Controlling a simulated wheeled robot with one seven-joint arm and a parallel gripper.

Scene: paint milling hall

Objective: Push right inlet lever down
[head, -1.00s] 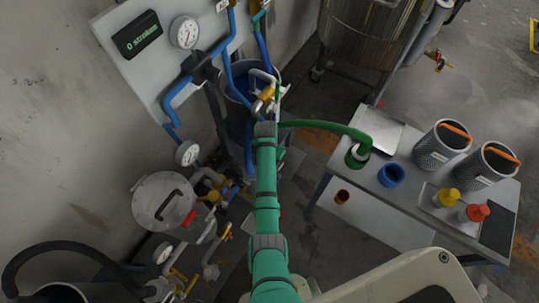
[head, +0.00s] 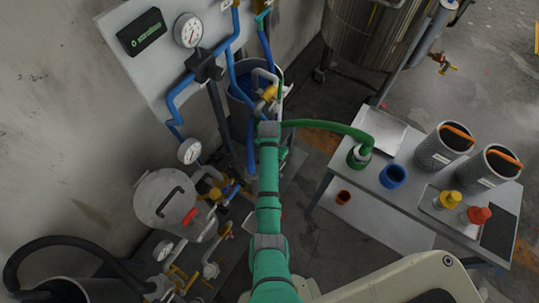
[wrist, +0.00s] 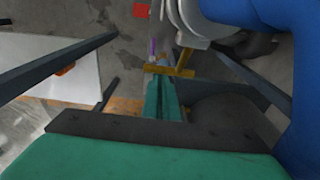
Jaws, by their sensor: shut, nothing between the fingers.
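A yellow T-shaped lever (wrist: 180,68) shows in the wrist view, just beyond my fingers. I take it for the inlet lever, but cannot tell for sure that it is the right one. My gripper (wrist: 166,90) is shut and empty, with its green fingers together and their tips close to the lever's yellow stem. I cannot tell whether they touch it. In the head view my green arm reaches up the middle and hides my gripper.
A blue curved body (wrist: 265,30) fills the right of the wrist view, with dark bars across both sides. A side table (head: 400,236) with cups and canisters stands right. A lidded pot (head: 165,205) and valves stand left. A green hose (head: 325,126) runs to the table.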

